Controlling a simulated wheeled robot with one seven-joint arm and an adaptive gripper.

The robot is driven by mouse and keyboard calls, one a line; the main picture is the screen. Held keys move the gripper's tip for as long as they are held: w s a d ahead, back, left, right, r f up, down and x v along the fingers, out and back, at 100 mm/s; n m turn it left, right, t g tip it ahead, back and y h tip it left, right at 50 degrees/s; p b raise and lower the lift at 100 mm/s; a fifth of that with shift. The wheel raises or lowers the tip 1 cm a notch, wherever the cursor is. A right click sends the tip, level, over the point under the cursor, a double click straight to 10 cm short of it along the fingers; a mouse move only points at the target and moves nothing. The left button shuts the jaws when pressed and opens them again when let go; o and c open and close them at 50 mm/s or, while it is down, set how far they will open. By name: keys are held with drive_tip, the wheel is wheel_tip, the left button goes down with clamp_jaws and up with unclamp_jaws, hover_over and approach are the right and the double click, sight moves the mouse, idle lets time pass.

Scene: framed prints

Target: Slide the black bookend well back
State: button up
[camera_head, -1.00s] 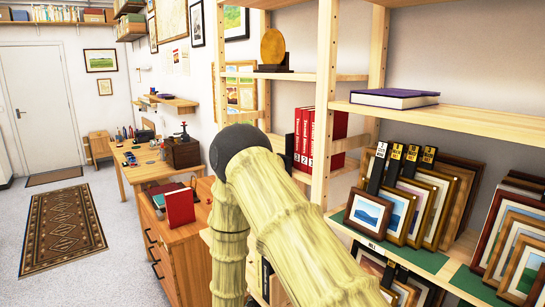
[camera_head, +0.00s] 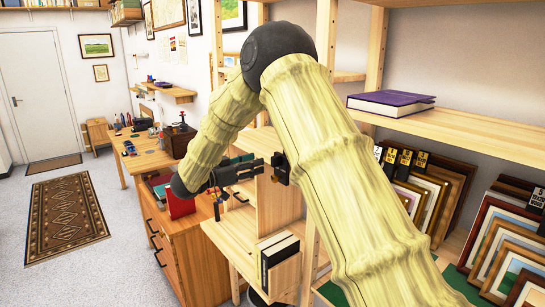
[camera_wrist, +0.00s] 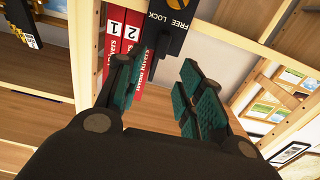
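The black bookend (camera_wrist: 176,22), lettered "FREE LOCK", is at the top of the wrist view, beside several red numbered books (camera_wrist: 130,32). My gripper (camera_wrist: 155,66) is open, with its teal-padded fingers apart. The bookend and the book ends lie just beyond the fingertips; I cannot tell whether either finger touches the bookend. In the head view my gripper (camera_head: 258,170) reaches to the shelf unit's left part, and my arm hides the red books. A small dark piece by the fingertips there is too unclear to name.
A purple book (camera_head: 391,102) lies on the upper right shelf. Framed prints (camera_head: 510,250) stand on the shelf below. A wooden shelf post (camera_wrist: 86,50) stands left of the books in the wrist view. A drawer cabinet (camera_head: 180,240) is at lower left.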

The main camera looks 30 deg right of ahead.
sight(272, 158)
drive_tip(key=d+p, duration=0.1)
drive_tip(key=d, duration=0.1)
drive_tip(key=d+p, duration=0.1)
drive_tip(key=d, duration=0.2)
drive_tip(key=d+p, duration=0.1)
drive_tip(key=d, duration=0.2)
drive_tip(key=shift+w+d, duration=0.25)
drive_tip(key=shift+w, duration=0.05)
clamp_jaws()
